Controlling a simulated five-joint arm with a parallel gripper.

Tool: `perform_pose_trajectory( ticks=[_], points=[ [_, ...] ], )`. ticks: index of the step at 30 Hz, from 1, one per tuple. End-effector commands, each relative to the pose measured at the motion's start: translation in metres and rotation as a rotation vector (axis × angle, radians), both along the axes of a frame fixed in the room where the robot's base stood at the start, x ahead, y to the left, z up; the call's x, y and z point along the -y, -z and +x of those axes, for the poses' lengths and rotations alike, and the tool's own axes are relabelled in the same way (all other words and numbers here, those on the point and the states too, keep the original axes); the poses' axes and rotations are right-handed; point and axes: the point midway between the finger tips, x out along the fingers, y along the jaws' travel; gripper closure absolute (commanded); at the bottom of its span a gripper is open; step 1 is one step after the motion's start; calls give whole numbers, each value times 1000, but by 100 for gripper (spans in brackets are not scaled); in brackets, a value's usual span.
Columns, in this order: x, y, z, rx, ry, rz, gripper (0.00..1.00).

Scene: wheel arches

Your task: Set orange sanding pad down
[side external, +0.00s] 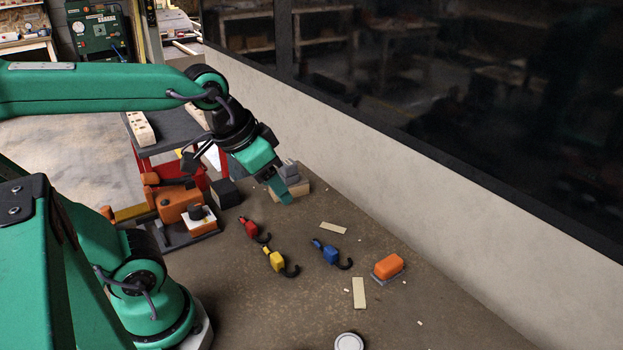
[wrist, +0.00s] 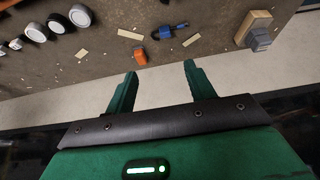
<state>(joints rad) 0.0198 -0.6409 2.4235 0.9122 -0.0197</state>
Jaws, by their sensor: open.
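The orange sanding pad (side external: 388,265) has a grey underside and lies flat on the brown worktop, right of the blue hooked piece. It also shows in the wrist view (wrist: 140,55), a little beyond the fingertips in the picture. My gripper (side external: 279,188) is above the worktop near the wooden block, well to the left of the pad and apart from it. In the wrist view its two green fingers (wrist: 160,70) are spread with nothing between them.
Red (side external: 250,229), yellow (side external: 274,259) and blue (side external: 328,251) hooked pieces lie between my arm and the pad. Thin pale strips (side external: 359,293) lie nearby. A wooden block with a grey piece (wrist: 255,28) stands near the low wall (side external: 420,185). Round white-topped items (wrist: 80,15) show in the wrist view.

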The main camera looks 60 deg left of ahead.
Motion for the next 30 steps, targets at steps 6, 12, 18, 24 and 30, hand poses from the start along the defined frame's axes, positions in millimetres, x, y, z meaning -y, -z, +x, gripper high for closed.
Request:
perform_pose_trajectory(
  ticks=[6,12,18,24,30],
  points=[
    [-4,5,-19,41,-2,7,46],
    [-5,7,-22,45,-2,9,46],
    [-5,6,-21,45,-2,9,46],
    [-5,6,-21,45,-2,9,46],
    [-5,6,-21,45,-2,9,46]
  ],
)
